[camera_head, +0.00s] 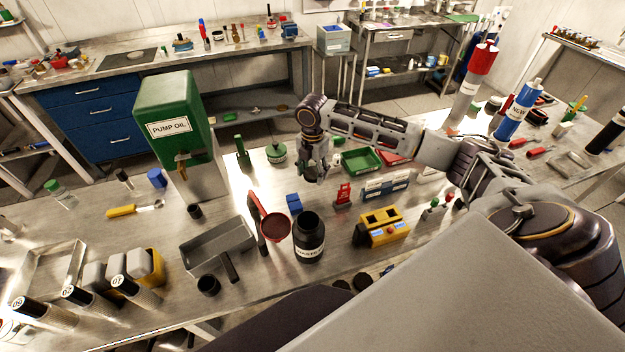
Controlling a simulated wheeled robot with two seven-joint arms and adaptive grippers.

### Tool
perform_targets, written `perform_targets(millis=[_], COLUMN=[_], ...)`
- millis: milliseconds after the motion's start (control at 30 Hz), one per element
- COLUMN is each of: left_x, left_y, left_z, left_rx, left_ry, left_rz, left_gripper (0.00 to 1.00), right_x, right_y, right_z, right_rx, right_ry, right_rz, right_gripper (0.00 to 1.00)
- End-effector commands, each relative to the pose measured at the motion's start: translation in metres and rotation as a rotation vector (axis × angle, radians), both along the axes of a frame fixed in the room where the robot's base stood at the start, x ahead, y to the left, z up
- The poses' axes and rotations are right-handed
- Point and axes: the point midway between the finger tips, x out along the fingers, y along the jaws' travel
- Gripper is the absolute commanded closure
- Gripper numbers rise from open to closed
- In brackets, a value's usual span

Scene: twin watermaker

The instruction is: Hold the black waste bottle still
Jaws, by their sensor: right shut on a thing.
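The black waste bottle (309,240) stands upright on the metal bench, with a white label on its front and its wide mouth open at the top. My right gripper (314,176) points down behind the bottle, apart from it. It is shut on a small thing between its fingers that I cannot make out. My left gripper is not in view. No gripper touches the bottle.
A red funnel (275,227) sits close to the bottle's left, near a grey tray (218,248). A yellow device (383,228) stands to its right and a blue block (294,204) behind it. A green pump oil tank (170,120) stands at the back left.

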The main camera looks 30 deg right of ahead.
Motion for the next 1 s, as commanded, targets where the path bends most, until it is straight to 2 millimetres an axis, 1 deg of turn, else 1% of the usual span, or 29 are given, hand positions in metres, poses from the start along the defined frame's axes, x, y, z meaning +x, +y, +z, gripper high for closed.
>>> perform_targets(millis=[100,233,767,1000], left_x=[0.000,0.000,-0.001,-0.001], left_y=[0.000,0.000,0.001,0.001], left_z=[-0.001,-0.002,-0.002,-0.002], left_rx=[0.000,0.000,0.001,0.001], left_ry=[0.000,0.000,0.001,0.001], left_rz=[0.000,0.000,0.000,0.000], left_gripper=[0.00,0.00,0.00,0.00], right_x=[0.000,0.000,0.000,0.000], right_y=[0.000,0.000,0.000,0.000], right_z=[0.011,0.017,0.018,0.018], right_rx=[0.000,0.000,0.000,0.000], right_ry=[0.001,0.000,0.001,0.001], right_rz=[-0.001,-0.001,-0.001,-0.042], right_gripper=[0.52,0.52,0.52,0.52])
